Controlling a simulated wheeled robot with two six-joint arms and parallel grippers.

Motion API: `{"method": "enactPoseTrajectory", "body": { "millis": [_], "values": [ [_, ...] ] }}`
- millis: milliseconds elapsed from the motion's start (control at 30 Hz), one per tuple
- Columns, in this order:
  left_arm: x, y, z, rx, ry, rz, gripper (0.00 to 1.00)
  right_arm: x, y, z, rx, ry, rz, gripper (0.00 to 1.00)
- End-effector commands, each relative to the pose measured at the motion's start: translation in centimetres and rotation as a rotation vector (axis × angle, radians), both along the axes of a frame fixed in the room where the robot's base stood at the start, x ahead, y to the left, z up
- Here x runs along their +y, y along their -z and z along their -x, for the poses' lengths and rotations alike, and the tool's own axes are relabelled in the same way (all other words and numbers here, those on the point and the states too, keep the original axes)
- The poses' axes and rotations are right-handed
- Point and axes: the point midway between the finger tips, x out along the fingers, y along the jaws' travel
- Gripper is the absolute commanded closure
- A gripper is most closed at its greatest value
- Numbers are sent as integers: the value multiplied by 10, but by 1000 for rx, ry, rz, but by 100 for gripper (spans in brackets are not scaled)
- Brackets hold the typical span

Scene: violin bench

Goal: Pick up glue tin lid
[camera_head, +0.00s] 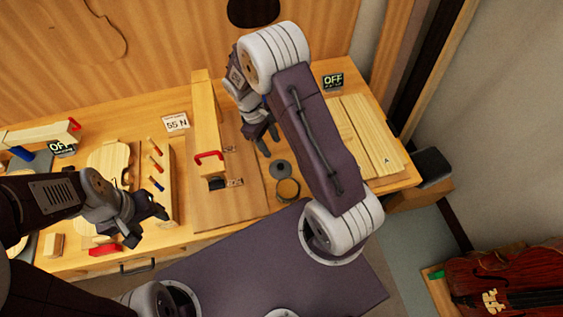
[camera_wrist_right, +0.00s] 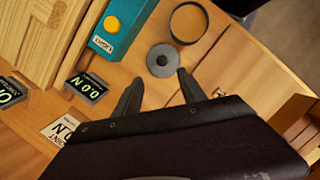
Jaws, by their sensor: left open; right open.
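My right gripper (camera_head: 269,141) is open and empty, a short way behind the lid. In the wrist view its fingertips (camera_wrist_right: 159,77) spread on either side of the lid's near edge. My left gripper (camera_head: 149,226) is open and empty over the bench's left part.
A wooden clamp fixture (camera_head: 207,135) stands left of the lid. Pale wooden boards (camera_head: 368,135) lie to the right, partly behind my right arm. A teal box with a yellow button (camera_wrist_right: 113,24) and small displays (camera_wrist_right: 87,88) show in the wrist view. A violin (camera_head: 510,275) lies lower right.

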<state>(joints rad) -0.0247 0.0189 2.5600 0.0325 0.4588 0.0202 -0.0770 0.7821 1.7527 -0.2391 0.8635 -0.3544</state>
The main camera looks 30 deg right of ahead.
Motion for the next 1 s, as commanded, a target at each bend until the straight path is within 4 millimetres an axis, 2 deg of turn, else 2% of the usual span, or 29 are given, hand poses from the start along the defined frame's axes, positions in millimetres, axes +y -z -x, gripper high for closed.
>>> {"method": "enactPoseTrajectory", "body": {
  "millis": [33,100,367,600,767,900,1000],
  "values": [
    [0,-18,0,0,0,0,47,-1,-2,-1,33,-23,9,52],
    [0,-26,0,0,0,0,47,-2,6,-1,67,-46,20,52],
    [0,-29,0,0,0,0,47,-5,22,1,99,-69,30,52],
    [0,-41,0,0,0,0,47,-12,52,11,98,-68,30,52],
    [0,-45,0,0,0,0,47,-12,58,14,99,-67,29,52],
    [0,-62,0,0,0,0,47,-14,80,22,102,-67,29,52],
    [0,-64,0,0,0,0,47,-18,96,26,99,-66,29,52]
  ]
}}
